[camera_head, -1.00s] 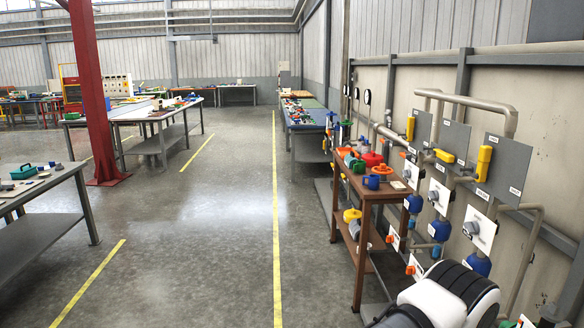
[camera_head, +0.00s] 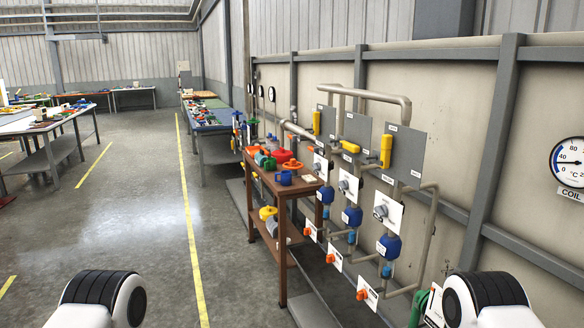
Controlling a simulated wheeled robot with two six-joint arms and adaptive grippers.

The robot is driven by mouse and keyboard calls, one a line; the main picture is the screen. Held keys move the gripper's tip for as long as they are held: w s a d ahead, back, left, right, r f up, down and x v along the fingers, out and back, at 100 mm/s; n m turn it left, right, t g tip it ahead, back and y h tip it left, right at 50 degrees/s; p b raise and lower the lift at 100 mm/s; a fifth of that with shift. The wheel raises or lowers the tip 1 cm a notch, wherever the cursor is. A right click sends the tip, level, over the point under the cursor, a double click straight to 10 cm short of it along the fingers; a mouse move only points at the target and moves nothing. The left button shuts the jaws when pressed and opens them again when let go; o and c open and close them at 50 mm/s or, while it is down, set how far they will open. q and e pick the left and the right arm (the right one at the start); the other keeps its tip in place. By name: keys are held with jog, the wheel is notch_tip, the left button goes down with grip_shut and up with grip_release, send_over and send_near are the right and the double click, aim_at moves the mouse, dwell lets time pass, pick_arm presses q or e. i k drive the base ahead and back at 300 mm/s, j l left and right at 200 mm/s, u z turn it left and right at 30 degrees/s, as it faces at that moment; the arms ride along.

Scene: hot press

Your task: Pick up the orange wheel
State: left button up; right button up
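An orange round piece (camera_head: 292,165), which looks like the orange wheel, lies on top of the brown wooden table (camera_head: 281,240) among other coloured items. It is small in the view, so its exact shape is hard to tell. Black and white parts of my two arms show at the lower left and lower right. Neither of my grippers is in view.
A blue mug (camera_head: 284,178) and a red container (camera_head: 283,157) stand near the orange piece. Pipes with blue valves (camera_head: 389,247) and orange knobs (camera_head: 361,295) run along the wall at right. Open floor (camera_head: 150,230) lies left of the table.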

aim_at(293, 163)
jog(key=i+j+u, duration=0.2)
jog(key=i+u, duration=0.25)
jog(key=i+j+u, duration=0.15)
jog(key=i+u, duration=0.15)
jog(key=u, duration=0.2)
jog(key=i+j, duration=0.1)
jog(key=i, duration=3.3)
jog(key=i+z, duration=0.15)
jog(key=z, duration=0.35)
jog(key=i+z, duration=0.2)
jog(key=z, duration=0.3)
jog(key=i+j+z, duration=0.15)
jog(key=z, duration=0.3)
jog(key=i+j+z, duration=0.1)
jog(key=z, duration=0.4)
jog(key=i+j+z, duration=0.1)
jog(key=j+z, duration=0.2)
jog(key=z, duration=0.2)
jog(key=j+z, duration=0.2)
jog(key=z, duration=0.3)
jog(key=i+j, duration=0.05)
